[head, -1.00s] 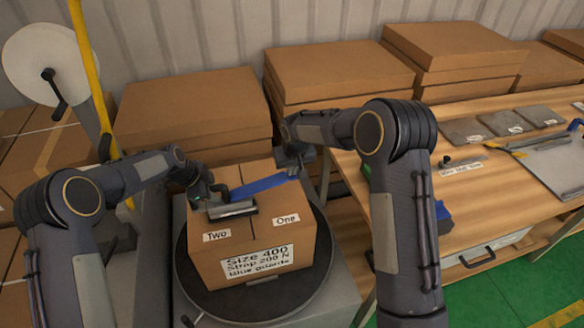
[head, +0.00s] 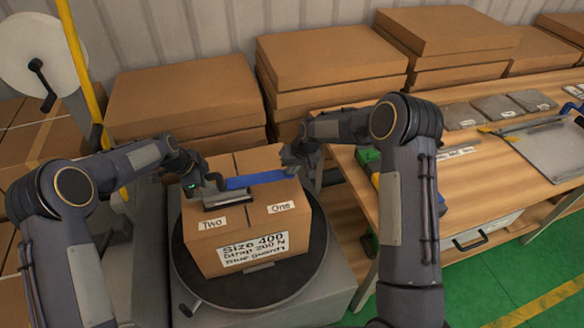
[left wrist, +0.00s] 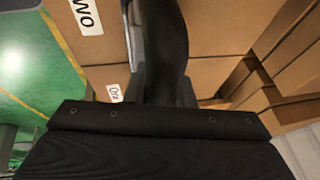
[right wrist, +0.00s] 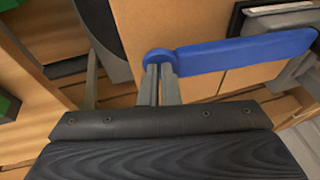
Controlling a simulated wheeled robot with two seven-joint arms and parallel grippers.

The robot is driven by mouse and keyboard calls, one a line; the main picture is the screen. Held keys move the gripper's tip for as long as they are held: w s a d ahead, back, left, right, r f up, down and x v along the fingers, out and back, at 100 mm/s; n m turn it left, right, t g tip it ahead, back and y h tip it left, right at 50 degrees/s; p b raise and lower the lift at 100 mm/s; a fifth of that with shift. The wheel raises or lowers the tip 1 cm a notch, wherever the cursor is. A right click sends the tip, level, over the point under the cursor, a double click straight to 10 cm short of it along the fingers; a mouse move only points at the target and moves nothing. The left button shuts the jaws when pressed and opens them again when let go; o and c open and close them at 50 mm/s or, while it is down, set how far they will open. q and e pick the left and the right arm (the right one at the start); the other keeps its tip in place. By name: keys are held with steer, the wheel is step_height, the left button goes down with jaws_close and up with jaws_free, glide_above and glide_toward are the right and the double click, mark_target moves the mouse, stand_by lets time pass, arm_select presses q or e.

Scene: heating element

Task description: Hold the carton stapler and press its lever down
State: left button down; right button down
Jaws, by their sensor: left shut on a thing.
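The carton stapler lies on top of the cardboard carton (head: 245,222); its grey base (head: 226,196) is at the carton's left part. Its blue lever (head: 257,179) reaches right, nearly level, and also shows in the right wrist view (right wrist: 245,52). My left gripper (head: 200,186) is shut on the stapler at its left end; in the left wrist view a black curved handle (left wrist: 168,45) runs into the jaws, which are mostly hidden. My right gripper (head: 295,168) is at the lever's free right end. Its fingers (right wrist: 162,72) are close together, with their tips against the blue end.
The carton stands on a round dark turntable (head: 310,265). Stacked flat cartons (head: 330,60) are behind. A wooden workbench (head: 470,170) with grey plates and tools is on the right. A yellow post (head: 76,60) and a white reel (head: 30,45) are at left.

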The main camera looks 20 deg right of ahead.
arm_select(q)
steer(key=shift+a+f, duration=0.2)
steer(key=shift+a, duration=0.05)
arm_select(e)
steer(key=w+d+v, duration=0.1)
steer(key=v, duration=1.2)
steer(key=shift+r, duration=0.35)
arm_select(q)
steer(key=c, duration=1.1)
jaws_free()
steer(key=shift+c, duration=0.2)
steer(key=shift+d+r, duration=0.1)
